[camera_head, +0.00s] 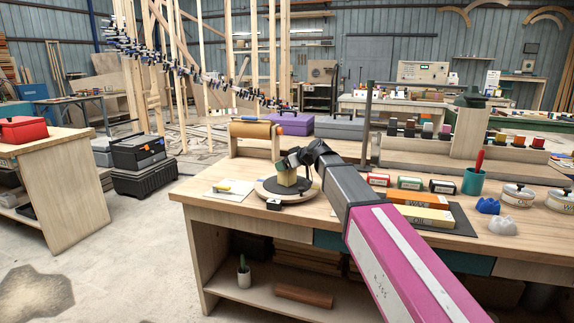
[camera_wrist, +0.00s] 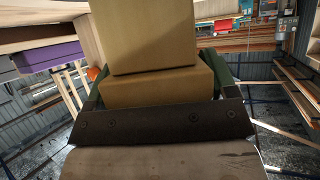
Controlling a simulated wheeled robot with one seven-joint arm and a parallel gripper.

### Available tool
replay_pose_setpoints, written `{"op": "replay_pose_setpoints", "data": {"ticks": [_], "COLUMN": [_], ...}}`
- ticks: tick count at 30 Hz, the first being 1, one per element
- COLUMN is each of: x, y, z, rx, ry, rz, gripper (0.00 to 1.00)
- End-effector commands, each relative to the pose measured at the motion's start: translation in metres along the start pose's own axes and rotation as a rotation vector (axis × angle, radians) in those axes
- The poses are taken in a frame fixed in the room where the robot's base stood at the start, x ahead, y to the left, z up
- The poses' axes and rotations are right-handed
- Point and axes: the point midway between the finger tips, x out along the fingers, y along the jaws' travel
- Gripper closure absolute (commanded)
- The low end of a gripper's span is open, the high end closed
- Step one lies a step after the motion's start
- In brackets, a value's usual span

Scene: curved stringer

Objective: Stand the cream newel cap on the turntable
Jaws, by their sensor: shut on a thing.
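The cream newel cap (camera_head: 287,177) is a blocky piece at the end of my arm in the head view, over the turntable. In the wrist view the cap (camera_wrist: 155,90) appears as two stacked tan blocks between the fingers. The turntable (camera_head: 265,191) is a round grey disc with a pale rim near the bench's left end. The cap looks upright. I cannot tell whether its base touches the disc.
A small black-and-white block (camera_head: 273,204) sits at the turntable's front. A white sheet (camera_head: 228,190) lies to its left and a brown roll (camera_head: 252,129) stands behind. Boxes (camera_head: 418,214), a teal cup (camera_head: 473,181) and tins (camera_head: 517,195) occupy the bench's right.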

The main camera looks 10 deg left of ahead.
Motion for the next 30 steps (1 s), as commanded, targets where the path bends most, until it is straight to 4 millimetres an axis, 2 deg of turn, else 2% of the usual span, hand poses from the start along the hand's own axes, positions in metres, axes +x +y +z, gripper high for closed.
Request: {"op": "replay_pose_setpoints", "data": {"ticks": [9, 10, 11, 12, 21, 26, 30], "x": [0.001, 0.001, 0.001, 0.001, -0.001, -0.023, -0.052], "y": [0.000, 0.000, 0.000, 0.000, 0.000, -0.001, -0.002], "z": [0.002, 0.002, 0.002, 0.002, -0.002, -0.001, 0.000], "rx": [0.000, 0.000, -0.001, -0.001, -0.001, -0.001, 0.000], "ry": [0.001, 0.001, 0.001, 0.001, 0.001, 0.002, 0.001], "rz": [0.000, 0.000, 0.000, 0.000, 0.000, 0.001, 0.001], "gripper": [0.50, 0.15, 0.05, 0.00, 0.00, 0.00, 0.00]}}
